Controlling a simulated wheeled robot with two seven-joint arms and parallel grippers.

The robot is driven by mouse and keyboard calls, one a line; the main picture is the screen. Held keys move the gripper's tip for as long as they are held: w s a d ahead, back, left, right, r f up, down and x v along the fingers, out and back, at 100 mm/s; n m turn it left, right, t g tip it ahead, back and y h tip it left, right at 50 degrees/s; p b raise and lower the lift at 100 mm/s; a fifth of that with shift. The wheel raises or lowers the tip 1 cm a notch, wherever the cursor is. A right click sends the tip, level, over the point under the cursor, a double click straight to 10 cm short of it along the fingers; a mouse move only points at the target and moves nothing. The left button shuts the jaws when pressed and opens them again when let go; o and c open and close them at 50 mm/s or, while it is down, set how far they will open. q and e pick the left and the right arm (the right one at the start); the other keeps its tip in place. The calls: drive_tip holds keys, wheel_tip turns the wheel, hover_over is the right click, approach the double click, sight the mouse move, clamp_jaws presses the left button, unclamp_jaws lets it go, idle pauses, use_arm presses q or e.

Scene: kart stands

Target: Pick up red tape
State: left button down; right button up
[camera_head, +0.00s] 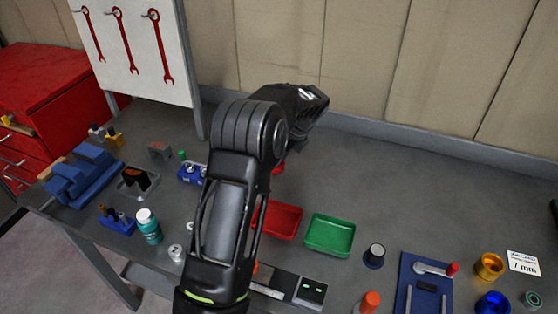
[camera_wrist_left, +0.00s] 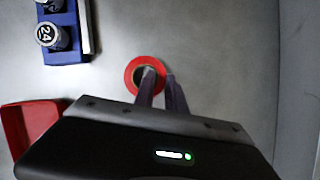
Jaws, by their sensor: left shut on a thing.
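The red tape (camera_wrist_left: 131,73) is a red ring with a dark centre, in the middle of the left wrist view. In the head view, a small red part of it (camera_head: 278,168) shows beside my arm, which hides the rest. My left gripper (camera_wrist_left: 160,76) is shut on the ring's right wall, with one finger at the hole and the other outside it. I cannot tell whether the tape is clear of the grey table. The left fingers are hidden in the head view. My right gripper is in no view.
A red tray (camera_head: 281,222) and a green tray (camera_head: 330,235) stand in front of the tape. A blue socket holder (camera_head: 190,174) is to its left. A tool board (camera_head: 133,40) stands at the back left, and a wall runs behind the table. The table's back right is clear.

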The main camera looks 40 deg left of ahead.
use_arm(q)
wheel_tip(320, 180, up, 9)
drive_tip(key=b, duration=0.1)
drive_tip(key=shift+r, duration=0.15)
idle(1.3)
